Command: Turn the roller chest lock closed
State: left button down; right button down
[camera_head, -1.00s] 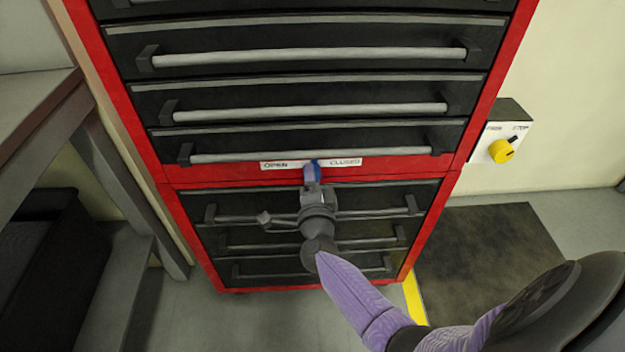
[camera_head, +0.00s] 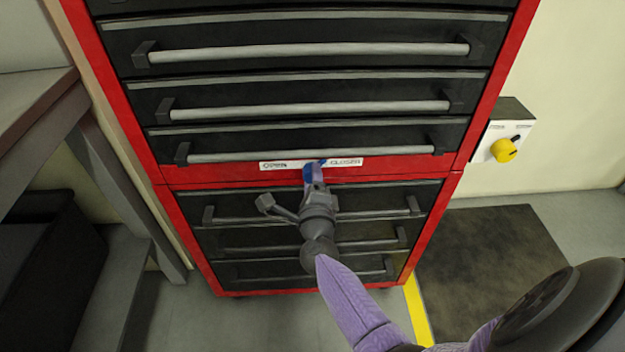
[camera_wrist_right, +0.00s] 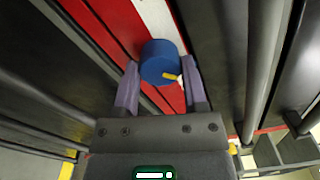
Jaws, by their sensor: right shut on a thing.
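The red roller chest (camera_head: 450,176) with black drawers fills the middle of the head view. A white label strip (camera_head: 290,165) on its red band reads OPEN at left and CLOSED at right. The blue lock knob (camera_head: 311,174) sits at the middle of this strip, partly hidden by my gripper; a blue tip leans up and right, towards CLOSED. In the right wrist view the round blue knob (camera_wrist_right: 158,58) shows a small yellow mark near the right finger. My right gripper (camera_head: 314,182) is shut on the knob, a purple finger on each side (camera_wrist_right: 160,78). My left gripper is out of view.
Drawer handles (camera_head: 310,155) stick out just above and below the lock. A box with a yellow knob (camera_head: 504,150) is on the wall at right. A workbench (camera_head: 40,105) stands at left. A dark mat (camera_head: 490,270) edged in yellow lies on the floor at right.

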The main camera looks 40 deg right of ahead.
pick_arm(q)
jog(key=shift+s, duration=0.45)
pick_arm(e)
jog(key=shift+f, duration=0.15)
jog(key=shift+c, duration=0.7)
grip_release()
pick_arm(q)
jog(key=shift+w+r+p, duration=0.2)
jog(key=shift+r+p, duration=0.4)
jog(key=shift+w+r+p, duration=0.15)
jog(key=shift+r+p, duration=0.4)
jog(key=shift+p, duration=0.05)
pick_arm(e)
jog(key=v, duration=1)
